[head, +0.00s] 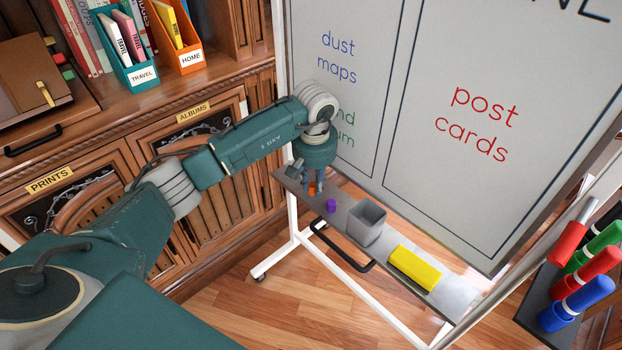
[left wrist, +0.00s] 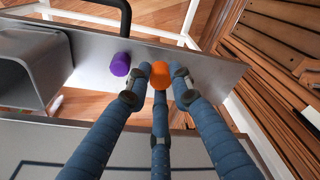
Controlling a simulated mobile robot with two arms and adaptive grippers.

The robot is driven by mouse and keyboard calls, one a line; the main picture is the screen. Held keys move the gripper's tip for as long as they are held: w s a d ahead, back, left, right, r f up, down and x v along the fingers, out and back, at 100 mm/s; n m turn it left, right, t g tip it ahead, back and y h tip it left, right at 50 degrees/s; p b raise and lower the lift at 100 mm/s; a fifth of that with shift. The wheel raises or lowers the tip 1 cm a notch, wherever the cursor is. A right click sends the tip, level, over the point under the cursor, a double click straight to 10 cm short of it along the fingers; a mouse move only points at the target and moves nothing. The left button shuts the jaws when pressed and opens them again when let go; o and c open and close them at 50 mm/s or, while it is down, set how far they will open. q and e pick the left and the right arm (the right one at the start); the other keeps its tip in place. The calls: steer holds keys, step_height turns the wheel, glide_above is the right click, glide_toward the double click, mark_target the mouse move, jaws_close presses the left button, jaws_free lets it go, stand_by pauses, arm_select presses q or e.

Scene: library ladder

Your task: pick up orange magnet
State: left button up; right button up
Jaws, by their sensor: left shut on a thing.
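The orange magnet (left wrist: 158,79) sits between the blue fingers of my left gripper (left wrist: 160,92) in the left wrist view, and the fingers are closed around it. In the head view the orange magnet (head: 312,190) shows as a small patch between the fingertips of my left gripper (head: 315,186), at the left end of the whiteboard's grey tray (head: 345,202). I cannot tell whether the magnet touches the tray or is just above it. My right gripper is not in view.
A purple magnet (head: 331,205) stands on the tray close to my left gripper. Beyond it are a grey cup (head: 366,222) and a yellow eraser (head: 415,267). The whiteboard (head: 440,190) rises right behind the tray. Large markers (head: 585,280) stand at the right.

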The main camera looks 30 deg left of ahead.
arm_select(q)
steer(key=s+d, duration=0.9)
steer(key=shift+s+d, duration=0.1)
steer(key=shift+s, duration=0.25)
steer(key=shift+s+d+r, duration=0.2)
steer(key=shift+s+d, duration=0.35)
steer(key=shift+r+p, duration=0.3)
steer(key=shift+r, duration=0.25)
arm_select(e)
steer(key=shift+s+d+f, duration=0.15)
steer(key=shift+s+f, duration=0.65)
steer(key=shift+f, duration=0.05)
arm_select(q)
steer(key=shift+r+p, duration=0.35)
steer(key=shift+r, duration=0.2)
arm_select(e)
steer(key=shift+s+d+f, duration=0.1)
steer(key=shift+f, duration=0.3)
arm_select(q)
steer(key=shift+r+p, duration=0.6)
steer(key=shift+r, duration=0.55)
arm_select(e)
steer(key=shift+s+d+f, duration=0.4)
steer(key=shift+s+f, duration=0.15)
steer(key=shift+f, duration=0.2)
arm_select(q)
steer(key=shift+r, duration=0.1)
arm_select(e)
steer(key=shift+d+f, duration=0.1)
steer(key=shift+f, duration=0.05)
